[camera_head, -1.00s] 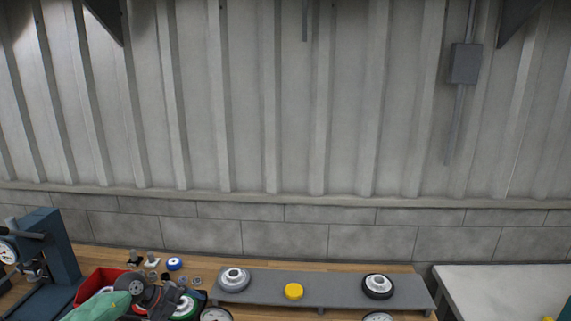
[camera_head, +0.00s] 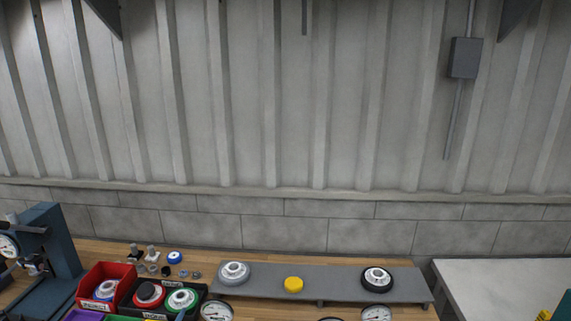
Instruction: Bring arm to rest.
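Neither of my grippers shows in the head view, so whether they are open or shut is hidden. No arm reaches over the grey raised shelf (camera_head: 335,283) or the bins. On the shelf are a grey wheel-like part (camera_head: 234,272) at the left, a yellow round piece (camera_head: 293,284) in the middle and a black-rimmed part (camera_head: 377,280) at the right.
A red bin (camera_head: 93,281) and a black bin (camera_head: 203,288) hold round parts at lower left. A blue press with a gauge (camera_head: 55,245) stands at far left. Small fittings (camera_head: 152,252) lie behind the bins. A pale table (camera_head: 500,282) at right looks mostly bare.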

